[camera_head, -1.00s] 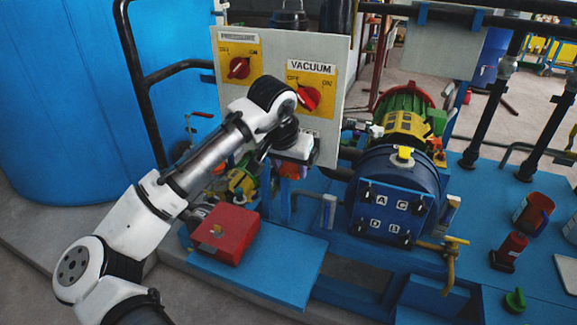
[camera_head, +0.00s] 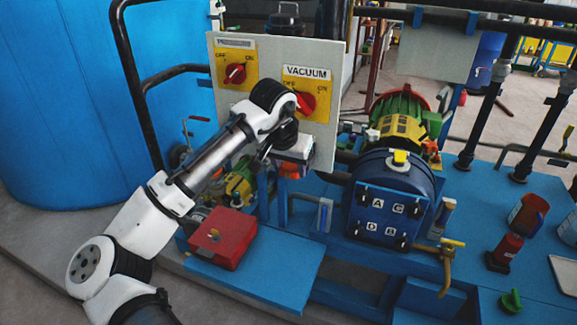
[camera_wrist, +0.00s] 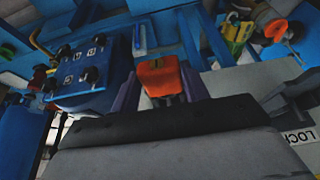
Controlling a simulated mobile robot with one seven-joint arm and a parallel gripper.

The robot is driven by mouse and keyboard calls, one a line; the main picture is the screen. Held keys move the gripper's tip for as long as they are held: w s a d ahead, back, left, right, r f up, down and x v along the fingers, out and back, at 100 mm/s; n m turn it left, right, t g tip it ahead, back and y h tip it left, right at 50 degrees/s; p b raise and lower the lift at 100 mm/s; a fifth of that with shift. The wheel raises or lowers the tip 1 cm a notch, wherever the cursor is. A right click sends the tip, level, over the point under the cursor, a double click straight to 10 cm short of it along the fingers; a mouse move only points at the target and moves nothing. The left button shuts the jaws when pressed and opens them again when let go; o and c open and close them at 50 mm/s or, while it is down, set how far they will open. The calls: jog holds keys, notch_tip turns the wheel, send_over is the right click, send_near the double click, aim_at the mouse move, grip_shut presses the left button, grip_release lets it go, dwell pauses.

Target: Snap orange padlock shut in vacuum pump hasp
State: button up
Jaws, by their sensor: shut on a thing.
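The orange padlock (camera_wrist: 160,77) is between the two purple-grey fingers of my gripper (camera_wrist: 160,92) in the wrist view. My gripper is shut on it. In the head view my gripper (camera_head: 290,166) is just below and in front of the lower part of the grey switch panel (camera_head: 262,108), with a bit of orange (camera_head: 289,171) showing under it. The red VACUUM switch (camera_head: 304,103) on its yellow plate is above my gripper, partly covered by my wrist. I cannot make out the hasp, or whether the padlock's shackle is open or closed.
A red box (camera_head: 223,238) sits on the blue base at lower left. The blue vacuum pump (camera_head: 389,198) with a green and yellow motor (camera_head: 404,118) stands to the right. A black rail (camera_head: 137,95) is at left.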

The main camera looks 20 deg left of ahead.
jog(key=shift+w+p, duration=0.35)
jog(key=shift+w, duration=0.5)
jog(key=o, duration=1.2)
